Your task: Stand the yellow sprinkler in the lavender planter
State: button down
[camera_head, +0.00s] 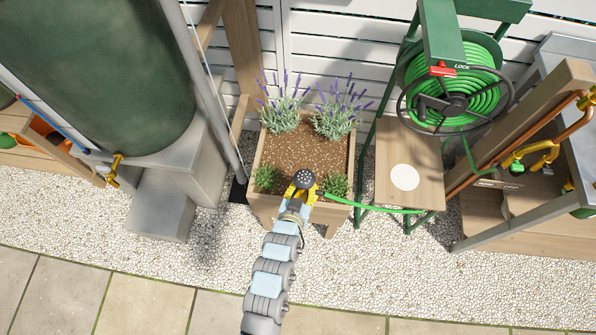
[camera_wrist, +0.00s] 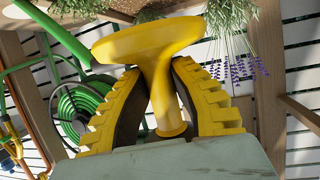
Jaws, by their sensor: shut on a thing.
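The yellow sprinkler (camera_head: 304,180) has a round dark perforated head facing up in the head view. My gripper (camera_head: 298,194) is shut on it; the wrist view shows my yellow ridged fingers (camera_wrist: 155,75) on both sides of the sprinkler's narrow yellow neck (camera_wrist: 163,95), below its wide flared part. The lavender planter (camera_head: 270,208) is a wooden box of brown soil, with lavender (camera_head: 285,112) at the back corners and small green plants at the front corners. The sprinkler appears over the planter's front edge, between the front plants. Its height above the soil is unclear.
A green hose (camera_head: 375,206) runs right from beside the sprinkler past the hose reel stand (camera_head: 440,192). The green hose reel (camera_head: 455,95) stands right of the planter. A grey block base (camera_head: 165,200) under a green tank stands left. The middle soil (camera_head: 305,153) is clear.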

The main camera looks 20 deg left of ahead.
jog(key=w+a+f+b, duration=0.1)
jog(key=w+f, duration=0.1)
jog(key=w+a+f+b, duration=0.2)
jog(key=w+f, duration=0.1)
jog(key=w+a+f+b, duration=0.1)
jog(key=w+a+f, duration=0.1)
jog(key=w, duration=0.1)
jog(key=shift+w+f+b, duration=0.25)
jog(key=shift+f+b, duration=0.05)
jog(key=shift+b, duration=0.1)
jog(key=shift+w+a+f+b, duration=0.15)
jog(key=shift+w+f+b, duration=0.2)
jog(key=shift+f, duration=0.15)
notch_tip(320, 180, down, 2)
jog(key=shift+w+a+f+b, duration=0.1)
jog(key=shift+w+f+b, duration=0.1)
jog(key=shift+b, duration=0.5)
jog(key=shift+s+f, duration=0.3)
jog(key=shift+r, duration=0.1)
jog(key=shift+w, duration=0.15)
jog(key=c, duration=1)
grip_release()
